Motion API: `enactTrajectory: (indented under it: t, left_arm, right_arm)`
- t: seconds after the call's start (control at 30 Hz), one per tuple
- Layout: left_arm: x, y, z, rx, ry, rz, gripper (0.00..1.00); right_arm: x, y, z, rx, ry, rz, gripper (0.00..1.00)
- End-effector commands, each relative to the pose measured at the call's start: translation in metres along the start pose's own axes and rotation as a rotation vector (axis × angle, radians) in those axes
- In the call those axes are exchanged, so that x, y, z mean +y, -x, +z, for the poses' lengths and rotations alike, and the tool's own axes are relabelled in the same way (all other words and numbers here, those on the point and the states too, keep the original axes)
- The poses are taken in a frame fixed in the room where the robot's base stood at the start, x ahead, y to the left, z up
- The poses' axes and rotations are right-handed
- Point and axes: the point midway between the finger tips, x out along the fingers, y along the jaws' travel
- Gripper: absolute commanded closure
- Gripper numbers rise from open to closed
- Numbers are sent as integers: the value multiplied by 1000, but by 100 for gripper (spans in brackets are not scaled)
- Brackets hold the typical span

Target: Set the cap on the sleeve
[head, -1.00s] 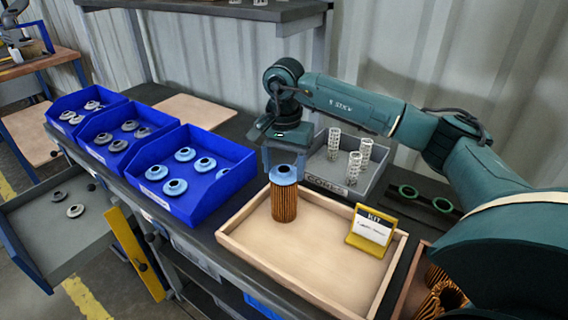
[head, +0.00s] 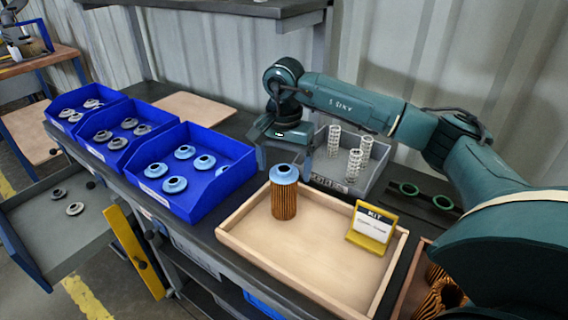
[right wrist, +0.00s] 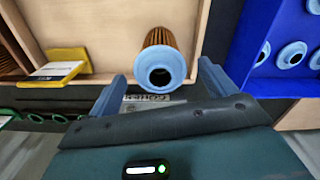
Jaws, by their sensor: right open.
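The sleeve (head: 284,204), an orange-brown pleated cylinder, stands upright in the wooden tray (head: 318,290) near its back left corner. The blue ring-shaped cap (head: 284,175) sits flat on its top; in the right wrist view the cap (right wrist: 160,67) shows its dark centre hole. My right gripper (head: 285,158) is open and empty, just behind and above the cap. In the right wrist view the fingers (right wrist: 160,85) stand wide apart, with clear gaps either side of the cap. My left gripper is not in view.
Blue bins (head: 190,214) hold more caps on the left. A grey bin (head: 375,176) with white mesh cores stands behind the tray. A yellow kit sign (head: 370,240) stands at the tray's right. Green rings (head: 409,188) lie further right. The tray's front is clear.

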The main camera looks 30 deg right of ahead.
Motion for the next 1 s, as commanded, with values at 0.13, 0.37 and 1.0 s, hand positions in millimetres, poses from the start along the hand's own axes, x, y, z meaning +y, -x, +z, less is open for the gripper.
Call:
enactTrajectory:
  t: [0.13,0.37,1.0]
  left_arm:
    - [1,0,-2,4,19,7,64]
    - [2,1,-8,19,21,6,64]
    - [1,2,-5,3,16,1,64]
  right_arm:
    - [0,2,0,1,0,-1,16]
    - [-1,46,0,3,0,-7,16]
    - [0,132,0,0,0,0,16]
